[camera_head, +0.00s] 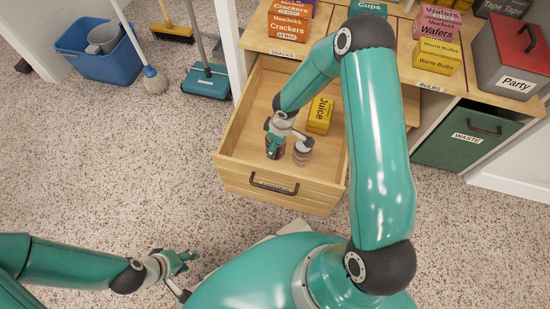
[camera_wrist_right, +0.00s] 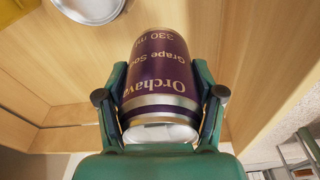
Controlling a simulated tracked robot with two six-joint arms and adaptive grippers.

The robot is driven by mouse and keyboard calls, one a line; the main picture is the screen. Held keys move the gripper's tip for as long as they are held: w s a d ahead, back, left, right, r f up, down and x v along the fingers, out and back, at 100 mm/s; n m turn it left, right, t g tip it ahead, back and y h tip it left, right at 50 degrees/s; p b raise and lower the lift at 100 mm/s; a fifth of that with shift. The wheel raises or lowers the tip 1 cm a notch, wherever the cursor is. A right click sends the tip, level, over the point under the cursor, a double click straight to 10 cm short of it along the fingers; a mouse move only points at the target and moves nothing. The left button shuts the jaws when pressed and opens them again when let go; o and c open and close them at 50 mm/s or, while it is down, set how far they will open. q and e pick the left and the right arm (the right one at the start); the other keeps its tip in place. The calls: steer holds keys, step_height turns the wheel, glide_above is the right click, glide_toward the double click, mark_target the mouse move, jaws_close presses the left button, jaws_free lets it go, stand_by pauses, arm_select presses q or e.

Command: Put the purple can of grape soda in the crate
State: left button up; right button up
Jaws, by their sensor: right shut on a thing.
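The purple can of grape soda (camera_wrist_right: 160,65) is between the fingers of my right gripper (camera_wrist_right: 160,100), which is shut on it. In the head view the right gripper (camera_head: 275,138) reaches down into an open wooden drawer (camera_head: 262,184), and the can (camera_head: 277,153) is mostly hidden by it. Whether the can touches the drawer floor is unclear. My left gripper (camera_head: 186,271) is empty and open, low over the floor at the lower left. I see nothing that is clearly a crate.
A silver-topped can (camera_head: 303,150) stands close beside the grape soda, and a yellow juice carton (camera_head: 320,115) is behind it. The drawer walls surround them. Cracker boxes (camera_head: 288,28) and a Party box (camera_head: 508,55) are on the counter.

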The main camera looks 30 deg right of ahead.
steer(key=shift+f+b, duration=1.35)
steer(key=shift+f, duration=1.9)
steer(key=o, duration=1.5)
steer(key=shift+r, duration=0.35)
steer(key=r+p, duration=0.2)
steer(key=r, duration=0.1)
steer(key=r+p, duration=0.2)
steer(key=r, duration=0.2)
steer(key=s+r+p, duration=0.1)
steer(key=r+p, duration=0.1)
steer(key=r, duration=0.2)
steer(key=shift+s+d+r, duration=0.1)
steer(key=shift+d, duration=0.25)
